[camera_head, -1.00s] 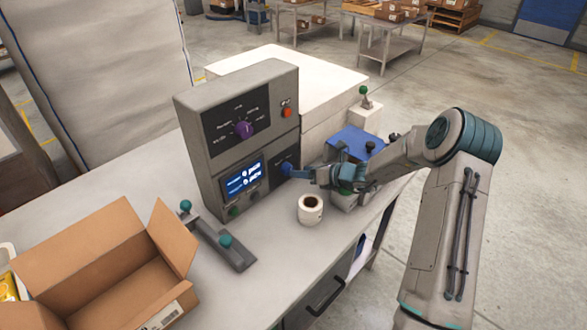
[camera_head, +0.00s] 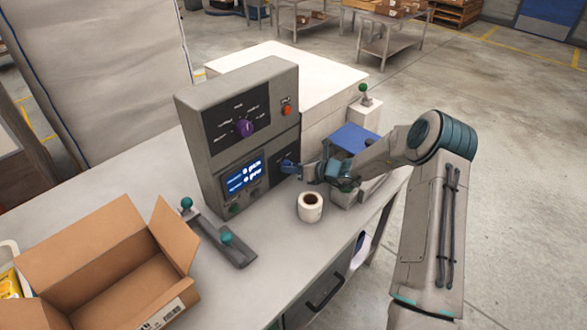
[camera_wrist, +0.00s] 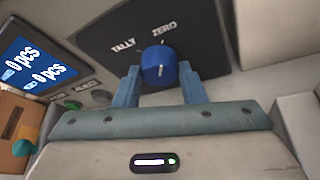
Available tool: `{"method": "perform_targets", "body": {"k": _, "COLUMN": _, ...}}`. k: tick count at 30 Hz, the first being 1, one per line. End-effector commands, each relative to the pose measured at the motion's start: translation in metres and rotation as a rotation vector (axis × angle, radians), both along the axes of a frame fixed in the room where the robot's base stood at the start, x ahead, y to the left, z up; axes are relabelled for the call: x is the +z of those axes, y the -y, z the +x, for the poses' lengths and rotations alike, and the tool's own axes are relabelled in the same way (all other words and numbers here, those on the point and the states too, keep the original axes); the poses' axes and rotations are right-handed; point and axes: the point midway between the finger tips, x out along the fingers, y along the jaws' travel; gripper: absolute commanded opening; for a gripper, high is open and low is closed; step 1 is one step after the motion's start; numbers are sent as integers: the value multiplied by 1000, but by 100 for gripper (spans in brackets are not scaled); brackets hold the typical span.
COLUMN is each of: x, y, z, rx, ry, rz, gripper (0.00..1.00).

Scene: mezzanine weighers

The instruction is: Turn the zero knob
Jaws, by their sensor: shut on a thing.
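The grey weigher console (camera_head: 203,165) stands on the bench with its front panel facing the right and front. The blue zero knob (camera_wrist: 158,66) is on the dark lower panel, below the printed words TALLY and ZERO. My gripper (camera_wrist: 160,80) is shut on this knob, one blue finger on each side. In the head view my gripper (camera_head: 292,168) reaches the panel from the right and mostly hides the knob. The lit display (camera_wrist: 35,68) reads 0 pcs on two lines.
A purple knob (camera_head: 244,128) and a red button (camera_head: 287,110) are higher on the console. A white label roll (camera_head: 310,213) stands below my wrist. A blue-topped box (camera_head: 355,138) is behind it. An open carton (camera_head: 100,265) is at left.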

Motion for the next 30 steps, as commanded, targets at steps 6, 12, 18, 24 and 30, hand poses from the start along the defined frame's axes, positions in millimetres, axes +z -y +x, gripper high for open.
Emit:
{"method": "perform_targets", "body": {"k": 6, "x": -2, "y": 0, "z": 0, "rx": 1, "ry": 25, "rz": -24, "gripper": 14}}
{"method": "perform_targets", "body": {"k": 12, "x": -5, "y": -1, "z": 0, "rx": 1, "ry": 83, "rz": -81, "gripper": 14}}
{"method": "perform_targets", "body": {"k": 18, "x": -7, "y": -1, "z": -1, "rx": 1, "ry": 165, "rz": -162, "gripper": 14}}
{"method": "perform_targets", "body": {"k": 24, "x": -7, "y": -2, "z": -2, "rx": 2, "ry": 250, "rz": -246, "gripper": 14}}
{"method": "perform_targets", "body": {"k": 30, "x": -7, "y": -3, "z": -2, "rx": 1, "ry": 331, "rz": -326, "gripper": 14}}
